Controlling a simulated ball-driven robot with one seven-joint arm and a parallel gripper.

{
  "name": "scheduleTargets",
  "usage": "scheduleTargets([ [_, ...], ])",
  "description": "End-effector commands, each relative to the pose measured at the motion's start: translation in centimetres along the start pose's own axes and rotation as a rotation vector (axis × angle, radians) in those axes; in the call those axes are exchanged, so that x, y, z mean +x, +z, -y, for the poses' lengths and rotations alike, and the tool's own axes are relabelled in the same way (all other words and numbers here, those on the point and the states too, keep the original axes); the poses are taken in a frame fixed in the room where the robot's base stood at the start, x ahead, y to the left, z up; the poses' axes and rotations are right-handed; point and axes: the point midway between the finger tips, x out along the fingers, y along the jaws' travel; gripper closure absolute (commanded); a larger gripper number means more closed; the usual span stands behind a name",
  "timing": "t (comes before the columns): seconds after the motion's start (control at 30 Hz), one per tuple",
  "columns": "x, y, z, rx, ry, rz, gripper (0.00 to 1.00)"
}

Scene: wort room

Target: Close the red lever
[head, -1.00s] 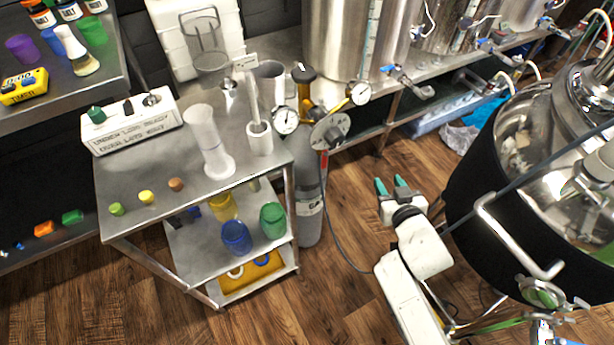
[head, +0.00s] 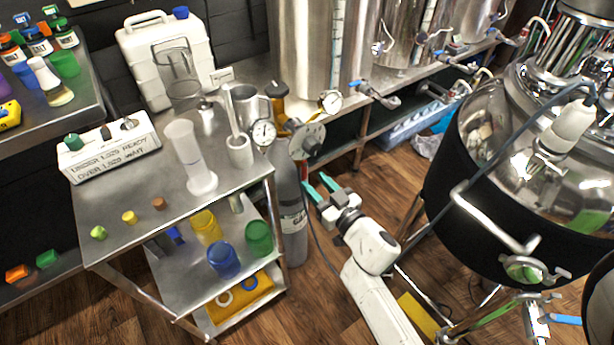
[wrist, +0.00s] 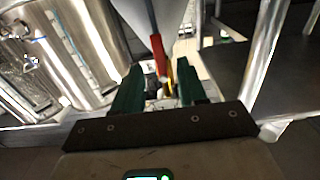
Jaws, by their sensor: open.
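A red piece, which looks like the red lever (wrist: 158,54), shows in the wrist view between and beyond my fingertips, with a small yellow part beside it. In the head view a thin red bit (head: 303,168) shows by the top of the grey gas cylinder (head: 291,215), just beyond my fingertips. My gripper (head: 318,184) is open, with green fingers, and points at the cylinder's upper part. In the wrist view my gripper (wrist: 160,84) has nothing between its fingers that I can see held. Whether a finger touches the lever cannot be told.
A steel cart (head: 125,245) with a measuring cylinder (head: 190,157) and colored cups stands left of the gas cylinder. Gauges (head: 263,132) sit above the cylinder. A large black-wrapped kettle (head: 480,205) stands at right. A hose hangs near the cylinder. Wooden floor lies between.

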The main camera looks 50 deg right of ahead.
Motion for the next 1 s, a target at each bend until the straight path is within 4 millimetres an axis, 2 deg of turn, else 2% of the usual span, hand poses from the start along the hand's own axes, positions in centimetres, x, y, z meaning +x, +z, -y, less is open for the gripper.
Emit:
scheduleTargets([
  [0.1,2.0,0.1,-0.1,-0.002,0.000,-0.002,0.58],
  [0.3,3.8,0.1,0.0,0.000,0.000,-0.001,0.58],
  [0.67,4.2,0.0,0.0,0.000,0.000,0.001,0.58],
  [1.0,4.2,0.0,0.0,0.000,0.000,0.000,0.91],
])
